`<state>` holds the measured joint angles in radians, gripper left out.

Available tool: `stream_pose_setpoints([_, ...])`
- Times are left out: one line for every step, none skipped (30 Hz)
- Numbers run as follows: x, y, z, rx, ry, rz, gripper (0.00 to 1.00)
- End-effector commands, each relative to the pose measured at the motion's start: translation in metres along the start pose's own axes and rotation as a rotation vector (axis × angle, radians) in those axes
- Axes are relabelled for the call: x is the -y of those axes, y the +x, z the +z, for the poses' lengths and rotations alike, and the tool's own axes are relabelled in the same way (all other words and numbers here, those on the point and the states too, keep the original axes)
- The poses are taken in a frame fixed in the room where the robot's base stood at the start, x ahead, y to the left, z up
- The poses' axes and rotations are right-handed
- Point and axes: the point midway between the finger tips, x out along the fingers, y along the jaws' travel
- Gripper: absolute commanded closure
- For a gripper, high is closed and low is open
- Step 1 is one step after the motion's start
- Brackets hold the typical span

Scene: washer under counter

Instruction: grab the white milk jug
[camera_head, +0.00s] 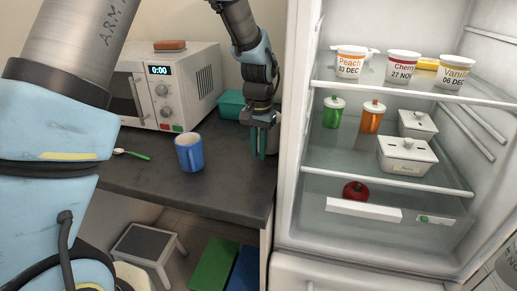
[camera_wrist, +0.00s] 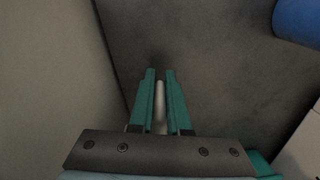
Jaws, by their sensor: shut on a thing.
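My gripper (camera_head: 264,143) points down over the back right of the dark counter, close to the fridge's side. Its teal fingers also show in the wrist view (camera_wrist: 160,73), shut on a narrow pale piece (camera_wrist: 160,100) between them.
A blue mug (camera_head: 189,153) stands left of my gripper on the counter (camera_head: 220,195). A teal box (camera_head: 231,104) and a microwave (camera_head: 190,88) are behind. The open fridge (camera_head: 290,190) closes off the right side. A green-handled utensil (camera_head: 134,155) lies at left.

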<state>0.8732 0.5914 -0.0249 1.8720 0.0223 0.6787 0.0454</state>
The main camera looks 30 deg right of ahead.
Motion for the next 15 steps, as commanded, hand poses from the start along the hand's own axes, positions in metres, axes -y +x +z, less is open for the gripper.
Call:
stream_pose_setpoints([0.000,-0.003,-0.001,-0.003,0.000,0.000,1.00])
stream_pose_setpoints([0.000,-0.004,-0.001,-0.004,0.000,0.000,1.00])
stream_pose_setpoints([0.000,-0.006,-0.001,-0.004,0.000,0.000,1.00])
stream_pose_setpoints([0.000,-0.009,-0.001,-0.004,0.000,0.000,1.00])
stream_pose_setpoints([0.000,-0.011,-0.001,-0.004,0.000,0.000,1.00])
stream_pose_setpoints([0.000,-0.013,-0.001,-0.004,0.000,0.000,1.00])
stream_pose_setpoints([0.000,-0.016,-0.001,-0.005,0.000,0.000,1.00])
stream_pose_setpoints([0.000,-0.019,-0.001,-0.005,0.000,0.000,1.00])
stream_pose_setpoints([0.000,-0.023,-0.001,-0.005,-0.001,0.000,1.00])
stream_pose_setpoints([0.000,-0.026,-0.001,-0.005,-0.001,0.000,1.00])
stream_pose_setpoints([0.000,-0.029,-0.001,-0.005,-0.001,0.000,1.00])
stream_pose_setpoints([0.000,-0.033,-0.001,-0.004,-0.001,0.000,1.00])
stream_pose_setpoints([0.000,-0.036,-0.001,-0.005,-0.001,0.000,1.00])
stream_pose_setpoints([0.000,-0.039,-0.001,-0.005,-0.001,0.000,1.00])
stream_pose_setpoints([0.000,-0.043,-0.001,-0.004,-0.001,0.000,1.00])
